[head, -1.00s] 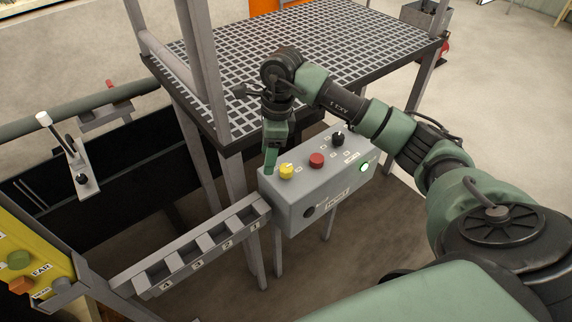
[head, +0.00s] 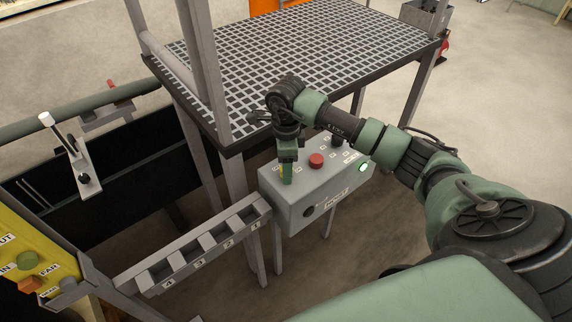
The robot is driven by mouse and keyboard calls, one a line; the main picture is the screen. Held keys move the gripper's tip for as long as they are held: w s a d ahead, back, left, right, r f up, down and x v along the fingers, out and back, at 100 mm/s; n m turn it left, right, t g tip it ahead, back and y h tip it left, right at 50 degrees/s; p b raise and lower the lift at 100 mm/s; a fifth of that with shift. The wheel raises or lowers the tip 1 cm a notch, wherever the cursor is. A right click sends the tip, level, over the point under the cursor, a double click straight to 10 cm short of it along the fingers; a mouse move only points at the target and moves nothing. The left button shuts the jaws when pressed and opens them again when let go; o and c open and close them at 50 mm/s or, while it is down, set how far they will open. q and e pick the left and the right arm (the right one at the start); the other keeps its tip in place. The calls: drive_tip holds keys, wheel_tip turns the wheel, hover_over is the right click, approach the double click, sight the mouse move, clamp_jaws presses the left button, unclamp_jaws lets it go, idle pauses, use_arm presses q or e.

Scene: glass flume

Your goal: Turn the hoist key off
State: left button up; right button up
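The grey control box (head: 290,213) stands on legs in front of the grated platform. Its sloped top has a red button (head: 316,160), a black knob (head: 337,141) at the far right end and a lit green lamp (head: 362,168). A dark round fitting (head: 308,211) is on the front face. I cannot tell which fitting is the hoist key, as the labels are too small. My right gripper (head: 287,178) points down at the left part of the box top, over the yellow knob, which it mostly hides. Its finger opening and any contact cannot be made out. My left gripper is out of view.
The grated platform (head: 300,50) and its posts stand close behind the box. A slotted rail (head: 200,245) with numbered slots runs left from the box. A white-handled lever (head: 62,142) and a yellow panel (head: 30,262) are at left. Open floor lies to the right.

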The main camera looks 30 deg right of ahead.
clamp_jaws()
drive_tip(key=shift+m, duration=0.4)
drive_tip(key=m+b, duration=0.1)
drive_tip(key=m, duration=0.1)
drive_tip(key=shift+m, duration=0.4)
drive_tip(key=m+b, duration=0.1)
drive_tip(key=m, duration=0.4)
drive_tip(key=shift+m, duration=0.3)
drive_tip(key=m, duration=0.4)
drive_tip(key=shift+b, duration=0.4)
drive_tip(key=m, duration=0.4)
drive_tip(key=shift+w+d+r+m, duration=0.1)
drive_tip(key=shift+m, duration=0.2)
